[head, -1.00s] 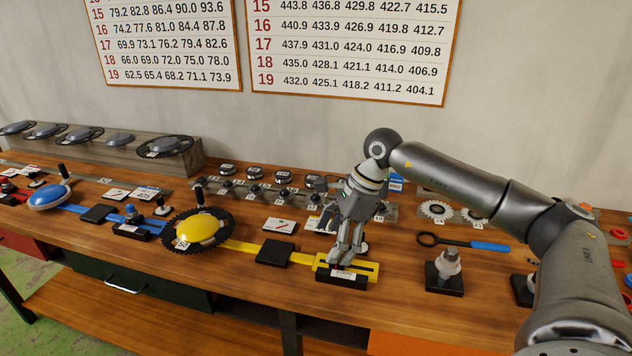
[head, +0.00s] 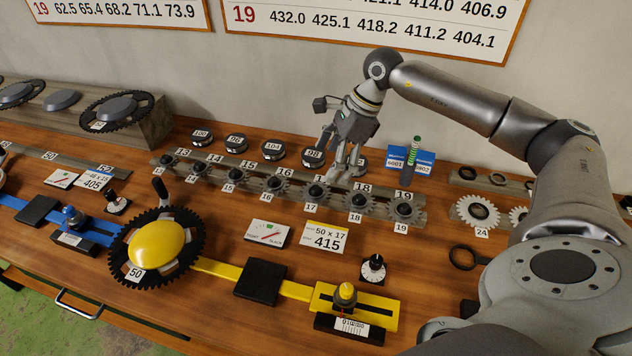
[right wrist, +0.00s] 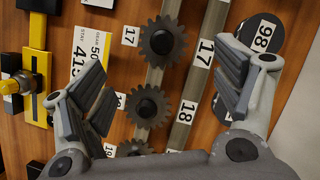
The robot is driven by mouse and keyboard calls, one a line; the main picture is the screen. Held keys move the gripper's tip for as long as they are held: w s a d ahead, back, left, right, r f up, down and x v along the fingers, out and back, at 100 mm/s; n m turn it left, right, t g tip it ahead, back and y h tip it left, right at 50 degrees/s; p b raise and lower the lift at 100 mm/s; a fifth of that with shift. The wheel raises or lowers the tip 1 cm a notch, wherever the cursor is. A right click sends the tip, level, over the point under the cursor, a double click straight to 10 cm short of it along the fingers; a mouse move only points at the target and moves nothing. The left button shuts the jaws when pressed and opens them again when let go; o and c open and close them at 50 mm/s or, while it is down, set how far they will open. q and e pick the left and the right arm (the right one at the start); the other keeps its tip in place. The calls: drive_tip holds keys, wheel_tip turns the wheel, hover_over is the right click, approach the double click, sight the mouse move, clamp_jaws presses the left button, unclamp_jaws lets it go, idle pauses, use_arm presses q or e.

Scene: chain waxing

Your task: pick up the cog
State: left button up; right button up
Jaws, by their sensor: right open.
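Several dark grey cogs sit in a row on a grey rack (head: 170,174), with number labels in front and behind. The cog labelled 17 (head: 317,191) shows near the top middle of the right wrist view (right wrist: 162,42). The cog labelled 18 (head: 357,200) lies beside it and also shows in that view (right wrist: 147,105). My right gripper (head: 345,174) is open and empty above the rack, near cogs 17 and 18. In the wrist view its fingers are spread on either side of the row, with no cog held. My left gripper is out of view.
A yellow slide (head: 385,305) carries a large chainring with a yellow dome (head: 155,250). A card reading 50 x 17, 415 (head: 325,237) stands in front of the rack. Dark round pieces, including one labelled 98 (head: 313,156), stand behind the rack. Larger light cogs (head: 478,211) lie right.

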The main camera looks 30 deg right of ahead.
sight(314, 187)
drive_tip(key=shift+a+p+x, duration=0.2)
drive_tip(key=shift+p+x, duration=0.1)
drive_tip(key=shift+x, duration=0.85)
drive_tip(key=shift+a+f, duration=0.1)
drive_tip(key=shift+f, duration=0.2)
drive_tip(key=p+x, duration=0.2)
drive_tip(key=x, duration=0.1)
drive_tip(key=p+x, duration=0.1)
drive_tip(key=shift+w+a+f, duration=0.15)
drive_tip(key=shift+w+a, duration=0.05)
drive_tip(key=shift+w, duration=0.1)
drive_tip(key=shift+w+a+f, duration=0.1)
drive_tip(key=shift+f, duration=0.35)
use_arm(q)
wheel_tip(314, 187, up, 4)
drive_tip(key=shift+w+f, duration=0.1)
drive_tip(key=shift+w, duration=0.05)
use_arm(e)
drive_tip(key=shift+c, duration=0.2)
drive_tip(key=c, duration=1.1)
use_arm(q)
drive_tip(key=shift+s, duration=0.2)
use_arm(e)
drive_tip(key=shift+o, duration=0.2)
drive_tip(key=shift+r, duration=0.1)
